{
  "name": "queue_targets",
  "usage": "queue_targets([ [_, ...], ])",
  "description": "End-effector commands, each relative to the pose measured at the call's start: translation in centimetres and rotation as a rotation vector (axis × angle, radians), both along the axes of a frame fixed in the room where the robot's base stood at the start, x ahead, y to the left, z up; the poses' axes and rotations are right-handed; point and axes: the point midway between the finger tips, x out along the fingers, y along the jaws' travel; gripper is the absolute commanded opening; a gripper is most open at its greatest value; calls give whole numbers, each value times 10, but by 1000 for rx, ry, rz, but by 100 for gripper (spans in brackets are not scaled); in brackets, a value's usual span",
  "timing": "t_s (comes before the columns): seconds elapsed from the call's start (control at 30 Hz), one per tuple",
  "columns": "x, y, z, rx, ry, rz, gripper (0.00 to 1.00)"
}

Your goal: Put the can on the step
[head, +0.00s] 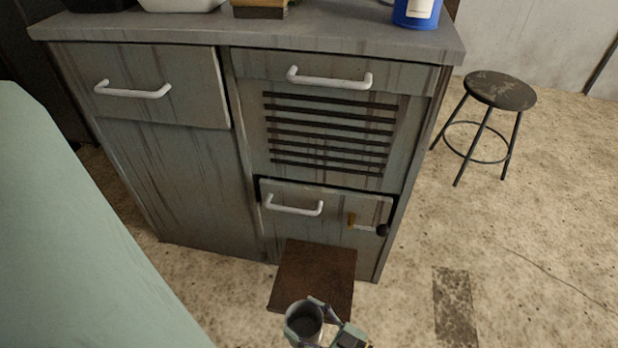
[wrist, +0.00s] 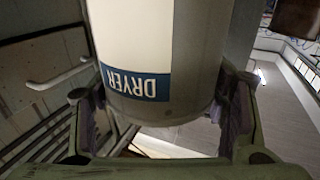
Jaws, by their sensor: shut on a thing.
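The can (head: 304,322) is a grey-white cylinder, seen from above at the bottom of the head view. In the wrist view it fills the middle, pale with a blue band reading "DRYER" (wrist: 150,40). My gripper (head: 322,318) is shut on the can, with a finger on each side of it. The step (head: 315,272) is a dark brown, rusty flat block in front of the cabinet. The can overlaps its near edge in the head view. I cannot tell how high the can is above the step or floor. The can's underside is hidden in the head view.
The grey cabinet (head: 180,180) with white handles stands behind the step. A blue tin (head: 415,14) and a white tub (head: 180,5) sit on its top. A dark round stool (head: 500,90) stands at right. The floor right of the step is open.

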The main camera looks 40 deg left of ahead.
Motion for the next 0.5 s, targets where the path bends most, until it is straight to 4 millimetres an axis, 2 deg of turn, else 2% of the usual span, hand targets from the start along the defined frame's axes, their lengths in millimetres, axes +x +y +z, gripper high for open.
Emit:
queue_targets([
  [0.3, 68, 49, -8, 2, -1, 5, 18],
  [0.5, 105, 74, -12, 2, 0, 3, 18],
])
